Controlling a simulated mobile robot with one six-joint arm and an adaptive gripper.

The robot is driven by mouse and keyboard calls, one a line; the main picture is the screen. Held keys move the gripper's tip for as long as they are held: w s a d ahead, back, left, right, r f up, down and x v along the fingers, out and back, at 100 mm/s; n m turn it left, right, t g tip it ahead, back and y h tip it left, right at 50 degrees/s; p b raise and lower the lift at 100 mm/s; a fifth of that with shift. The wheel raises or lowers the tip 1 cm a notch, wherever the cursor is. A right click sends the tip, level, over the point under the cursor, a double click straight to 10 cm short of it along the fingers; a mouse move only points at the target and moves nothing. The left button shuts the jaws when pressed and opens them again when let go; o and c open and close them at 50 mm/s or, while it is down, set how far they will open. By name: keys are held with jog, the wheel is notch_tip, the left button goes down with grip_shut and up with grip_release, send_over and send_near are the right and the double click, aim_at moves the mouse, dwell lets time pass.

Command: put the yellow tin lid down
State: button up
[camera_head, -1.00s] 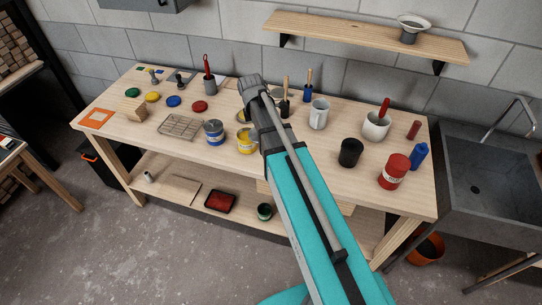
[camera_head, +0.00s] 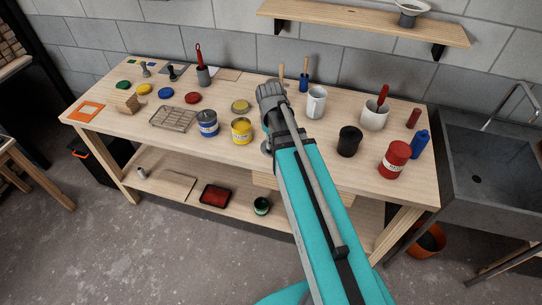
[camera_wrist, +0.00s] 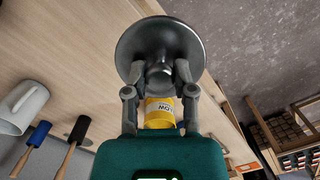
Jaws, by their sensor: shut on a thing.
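Whether the lid touches the bench I cannot tell.
A dull yellow ring or disc (camera_head: 240,106) lies behind the yellow tin. A blue tin (camera_head: 207,124) stands left of it. A white mug (camera_head: 316,102), a black cup (camera_head: 349,142) and a red tin (camera_head: 394,159) stand to the right. Some bare bench top lies in front of the mug.

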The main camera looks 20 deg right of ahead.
jog(key=s+m, duration=0.1)
jog(key=s+f+m+b, duration=0.1)
jog(key=m, duration=0.1)
jog(key=s+d+f+m, duration=0.1)
jog(key=m, duration=0.1)
jog(key=shift+s+y+b, duration=0.1)
jog(key=shift+y+b, duration=0.2)
jog(key=shift+b, duration=0.05)
jog(key=w+f+b, duration=0.2)
jog(key=w, duration=0.2)
jog(key=w+d+f+b, duration=0.1)
jog(key=w+f+b, duration=0.2)
jog(key=w, duration=0.1)
jog(key=w+f+b, duration=0.3)
jog(key=w, duration=0.1)
jog(key=shift+d, duration=0.35)
jog(key=shift+w+d+f+b, duration=0.1)
jog(key=shift+w+f+b, duration=0.4)
jog(key=shift+w+f, duration=0.05)
jog(key=shift+w+f+b, duration=0.5)
jog(key=shift+f+b, duration=0.2)
jog(key=shift+s+f+b, duration=0.1)
jog(key=shift+f+b, duration=1.2)
jog(key=shift+f, duration=0.2)
